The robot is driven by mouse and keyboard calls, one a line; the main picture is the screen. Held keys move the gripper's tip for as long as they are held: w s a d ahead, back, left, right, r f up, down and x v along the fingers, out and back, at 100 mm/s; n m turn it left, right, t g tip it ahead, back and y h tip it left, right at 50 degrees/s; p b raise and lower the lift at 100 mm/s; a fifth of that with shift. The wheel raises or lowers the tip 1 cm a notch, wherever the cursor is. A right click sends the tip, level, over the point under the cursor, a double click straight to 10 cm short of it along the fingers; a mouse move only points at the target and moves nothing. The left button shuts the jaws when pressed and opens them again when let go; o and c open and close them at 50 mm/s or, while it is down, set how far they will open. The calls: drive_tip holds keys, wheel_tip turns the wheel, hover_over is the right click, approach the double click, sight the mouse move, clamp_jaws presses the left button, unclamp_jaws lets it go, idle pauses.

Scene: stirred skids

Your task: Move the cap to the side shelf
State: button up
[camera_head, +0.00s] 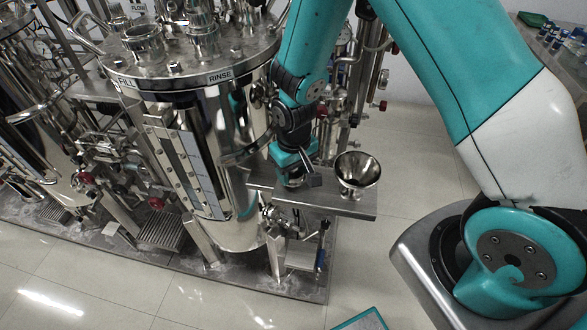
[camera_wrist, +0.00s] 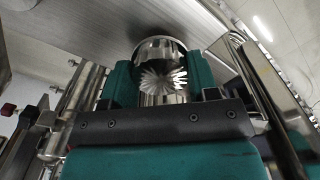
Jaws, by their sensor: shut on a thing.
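My gripper (camera_head: 296,182) is low beside the steel vessel, over the left part of the side shelf (camera_head: 335,203). In the wrist view its teal fingers (camera_wrist: 165,85) are shut on a shiny steel cap (camera_wrist: 162,82), one finger on each side. The brushed metal of the shelf (camera_wrist: 70,25) lies beyond the cap. In the head view my gripper hides the cap. I cannot tell whether the cap touches the shelf.
A steel funnel (camera_head: 357,172) stands on the shelf, just right of my gripper. The tall vessel (camera_head: 215,130) stands close on the left, with FILL and RINSE labels on its lid. Pipes and red-knobbed valves stand behind.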

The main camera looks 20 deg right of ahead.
drive_tip(key=shift+f+b, duration=0.55)
drive_tip(key=shift+f, duration=0.2)
drive_tip(key=o, duration=1.1)
wheel_tip(320, 180, up, 7)
drive_tip(key=p, duration=0.6)
drive_tip(key=shift+r, duration=0.15)
